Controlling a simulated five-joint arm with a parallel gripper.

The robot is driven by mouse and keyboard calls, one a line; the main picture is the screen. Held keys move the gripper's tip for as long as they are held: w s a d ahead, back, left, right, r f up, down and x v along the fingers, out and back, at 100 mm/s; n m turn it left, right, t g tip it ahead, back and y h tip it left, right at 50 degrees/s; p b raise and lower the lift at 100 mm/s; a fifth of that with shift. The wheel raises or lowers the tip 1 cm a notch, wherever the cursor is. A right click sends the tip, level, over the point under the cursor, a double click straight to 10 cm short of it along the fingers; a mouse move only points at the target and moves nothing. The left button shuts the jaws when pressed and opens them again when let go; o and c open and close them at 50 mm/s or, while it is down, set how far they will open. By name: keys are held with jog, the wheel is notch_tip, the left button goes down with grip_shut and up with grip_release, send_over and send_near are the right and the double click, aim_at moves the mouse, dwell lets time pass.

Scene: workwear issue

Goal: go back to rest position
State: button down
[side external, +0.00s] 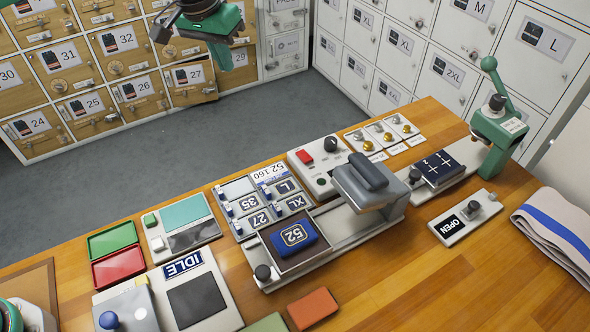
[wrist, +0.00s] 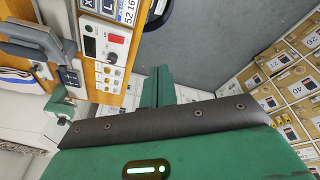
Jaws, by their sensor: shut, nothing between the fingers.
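My gripper (side external: 222,58) hangs at the top of the side external view, in front of the numbered wooden lockers. It is raised and clear of the bench, beyond its far edge. In the wrist view my gripper (wrist: 158,72) shows two green fingers close together, with nothing held. Most of my arm is cut off by the upper edge of the side external view.
The wooden bench (side external: 400,285) carries a press with a blue "52" patch (side external: 293,236), a control box (side external: 318,165), red and green trays and an "IDLE" panel (side external: 183,264). Locker 27's door (side external: 190,82) stands slightly ajar. Grey floor (side external: 290,115) lies open between lockers and bench.

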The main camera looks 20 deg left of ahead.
jog(key=s+a+r+n+t, duration=0.1)
jog(key=s+a+r, duration=0.2)
jog(key=s+a, duration=0.4)
jog(key=s+a+r+t, duration=0.1)
jog(key=s+a+r, duration=0.2)
jog(key=s+a, duration=0.45)
jog(key=s+a+f, duration=0.3)
jog(key=s+a, duration=0.1)
jog(key=s, duration=0.4)
jog(key=s+a+f+n+t+y, duration=0.1)
jog(key=s+a+f, duration=0.2)
jog(key=s, duration=0.6)
jog(key=shift+a+f, duration=0.25)
jog(key=shift+a, duration=0.35)
